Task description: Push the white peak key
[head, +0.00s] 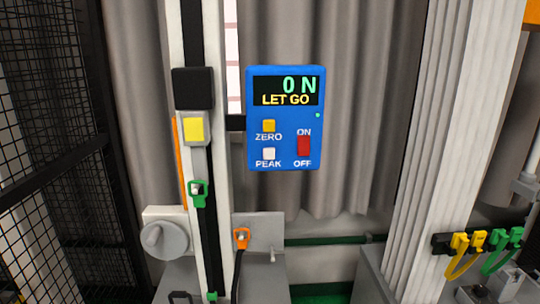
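A yellow-orange zero key (268,126) sits above the peak key. A red rocker switch (303,146) sits to the right between ON and OFF. A small green light shows at the meter's right edge. Neither of my grippers shows in the head view.
Left of the meter stands a pale column with a dark rail (191,40), a black block (193,88) and a yellow pad (194,129). Green (198,190) and orange (241,237) clips are lower. A black mesh fence (50,120) is at left, a pale ribbed post (450,130) at right.

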